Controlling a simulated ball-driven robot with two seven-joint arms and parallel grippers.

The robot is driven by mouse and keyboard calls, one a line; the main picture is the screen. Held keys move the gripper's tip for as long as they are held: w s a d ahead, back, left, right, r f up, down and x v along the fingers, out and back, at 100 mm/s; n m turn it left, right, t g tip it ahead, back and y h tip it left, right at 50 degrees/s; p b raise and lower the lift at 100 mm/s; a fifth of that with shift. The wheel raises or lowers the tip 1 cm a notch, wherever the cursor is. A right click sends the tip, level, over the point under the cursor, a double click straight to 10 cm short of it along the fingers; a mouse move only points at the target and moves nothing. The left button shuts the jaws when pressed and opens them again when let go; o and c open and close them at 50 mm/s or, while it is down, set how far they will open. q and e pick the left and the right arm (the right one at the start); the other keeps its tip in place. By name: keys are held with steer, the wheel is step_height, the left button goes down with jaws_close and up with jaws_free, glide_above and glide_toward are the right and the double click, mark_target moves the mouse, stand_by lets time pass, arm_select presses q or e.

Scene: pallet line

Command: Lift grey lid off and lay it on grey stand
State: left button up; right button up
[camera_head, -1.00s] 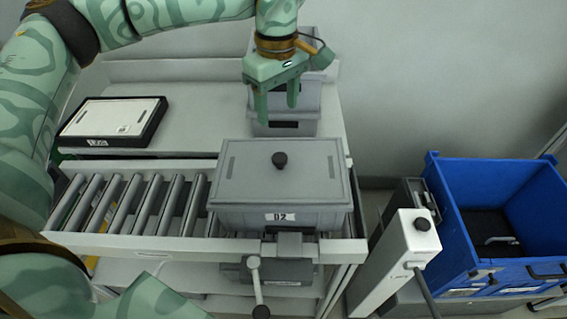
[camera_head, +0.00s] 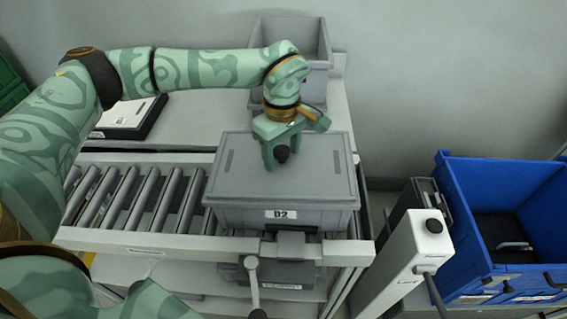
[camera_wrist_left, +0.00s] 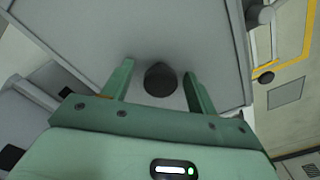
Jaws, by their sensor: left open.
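The grey lid (camera_head: 235,172) lies flat on a grey crate marked D2 (camera_head: 325,217) on the roller conveyor. A dark knob (camera_head: 282,155) stands up from the lid's middle. My left gripper (camera_head: 283,158) is open and empty, pointing down over the knob. In the left wrist view the knob (camera_wrist_left: 160,80) lies between the two spread fingers (camera_wrist_left: 158,88), with a gap on each side; I cannot tell how far down the fingertips reach. A light grey surface (camera_head: 200,118) behind the rollers may be the grey stand; I cannot tell for sure. My right gripper is not in view.
An open grey bin (camera_head: 322,75) stands behind the crate, close to my left arm. A black-edged tray with a white top (camera_head: 125,118) lies at back left. A blue bin (camera_head: 500,215) and a white post (camera_head: 418,250) stand at right.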

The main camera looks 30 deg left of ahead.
arm_select(q)
steer(key=shift+r, duration=0.1)
steer(key=shift+c, duration=0.4)
steer(key=c, duration=1)
steer(key=shift+c, duration=0.2)
steer(key=shift+r, duration=0.1)
